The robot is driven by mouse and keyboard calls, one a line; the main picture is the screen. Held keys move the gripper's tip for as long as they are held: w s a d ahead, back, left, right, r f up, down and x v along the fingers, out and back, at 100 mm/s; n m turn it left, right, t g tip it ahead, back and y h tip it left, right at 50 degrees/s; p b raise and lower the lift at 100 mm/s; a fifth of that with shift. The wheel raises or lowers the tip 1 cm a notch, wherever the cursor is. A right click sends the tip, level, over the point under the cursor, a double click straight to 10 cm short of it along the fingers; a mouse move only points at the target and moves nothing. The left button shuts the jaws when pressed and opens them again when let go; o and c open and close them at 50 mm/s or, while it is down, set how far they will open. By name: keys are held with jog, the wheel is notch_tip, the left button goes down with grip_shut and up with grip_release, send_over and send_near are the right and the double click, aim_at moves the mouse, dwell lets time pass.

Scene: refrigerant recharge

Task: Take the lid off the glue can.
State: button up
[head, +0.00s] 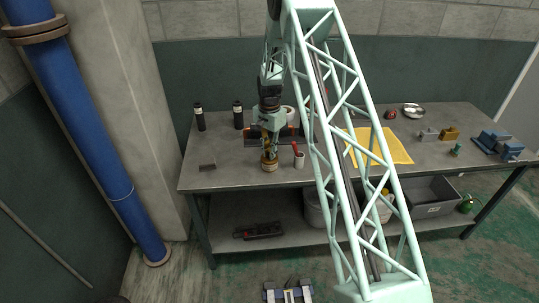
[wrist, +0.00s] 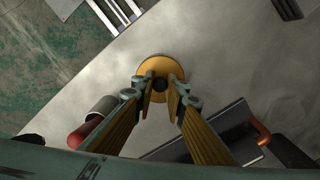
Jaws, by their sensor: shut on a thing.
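The glue can (head: 269,165) is a small, round, tan-yellow can near the front edge of the workbench, left of the middle. In the wrist view its lid (wrist: 160,67) shows as a round orange-yellow disc with a dark knob (wrist: 160,84) in the middle. My gripper (head: 269,152) points down from above the can. In the wrist view my gripper (wrist: 160,93) has its two fingers on either side of the knob, shut on the lid. The can's body is hidden below the lid there; I cannot tell whether lid and can are apart.
A cup (head: 299,160) with a red-handled tool stands just right of the can. A dark tray (head: 257,141) lies behind it. Two black bottles (head: 199,117) stand at the back left. A yellow mat (head: 395,152) lies to the right.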

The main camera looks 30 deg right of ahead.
jog(key=shift+r, duration=0.1)
jog(key=shift+r+b, duration=0.3)
jog(key=shift+r, duration=1.2)
jog(key=shift+s+r, duration=0.1)
jog(key=shift+r, duration=0.05)
jog(key=s+a+b, duration=0.1)
jog(key=s+a, duration=0.1)
jog(key=s, duration=0.5)
jog(key=s+a+r+b, duration=0.1)
jog(key=s+a, duration=0.1)
jog(key=s, duration=0.6)
jog(key=shift+a+r, duration=0.25)
jog(key=shift+a, duration=0.05)
jog(key=shift+s, duration=0.1)
